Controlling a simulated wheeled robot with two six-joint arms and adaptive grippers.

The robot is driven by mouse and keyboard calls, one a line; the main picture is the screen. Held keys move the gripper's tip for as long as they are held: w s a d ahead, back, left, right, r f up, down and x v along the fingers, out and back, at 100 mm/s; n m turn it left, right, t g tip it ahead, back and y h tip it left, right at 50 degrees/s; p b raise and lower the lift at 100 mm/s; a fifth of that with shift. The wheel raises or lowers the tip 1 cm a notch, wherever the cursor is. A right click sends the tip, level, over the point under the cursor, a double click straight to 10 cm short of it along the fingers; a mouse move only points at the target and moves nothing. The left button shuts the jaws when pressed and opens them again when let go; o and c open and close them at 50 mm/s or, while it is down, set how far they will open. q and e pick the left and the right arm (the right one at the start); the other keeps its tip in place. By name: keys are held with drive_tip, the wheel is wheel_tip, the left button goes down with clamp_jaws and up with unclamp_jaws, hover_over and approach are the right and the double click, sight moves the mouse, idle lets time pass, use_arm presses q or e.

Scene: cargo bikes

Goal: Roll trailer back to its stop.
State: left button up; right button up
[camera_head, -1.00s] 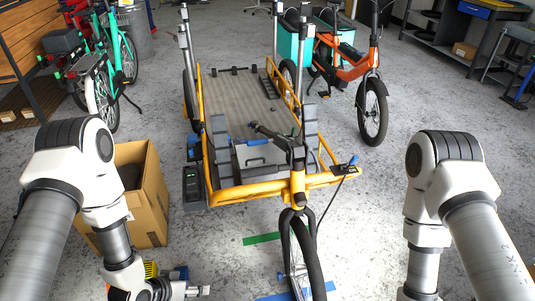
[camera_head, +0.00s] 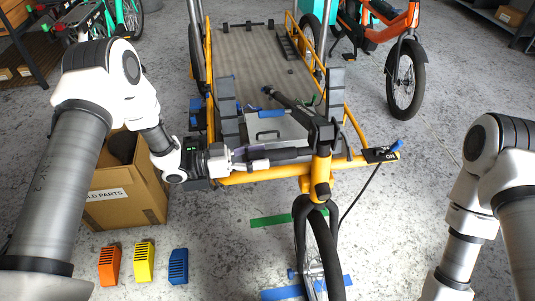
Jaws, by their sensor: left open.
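The yellow-framed trailer (camera_head: 258,177) stands in the middle, with a flat grey bed (camera_head: 244,62) and a single front wheel (camera_head: 319,250). Its black handlebar (camera_head: 290,154) reaches left and right over the front end. My left gripper (camera_head: 242,161) is open at the left end of the handlebar, with its fingers close around or beside the grip; contact cannot be told. My right arm comes down at the right edge, and its gripper is out of the picture. Green tape (camera_head: 283,220) and blue tape (camera_head: 336,284) lie on the floor around the front wheel. No stop can be made out for certain.
A cardboard parts box (camera_head: 125,190) stands left of the trailer. Orange (camera_head: 109,265), yellow (camera_head: 144,262) and blue (camera_head: 178,266) blocks lie on the floor in front of it. An orange bike (camera_head: 404,75) stands at back right. Floor between trailer and right arm is clear.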

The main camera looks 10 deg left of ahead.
use_arm(q)
drive_tip(key=shift+x, duration=1.1)
drive_tip(key=shift+c, duration=0.4)
clamp_jaws()
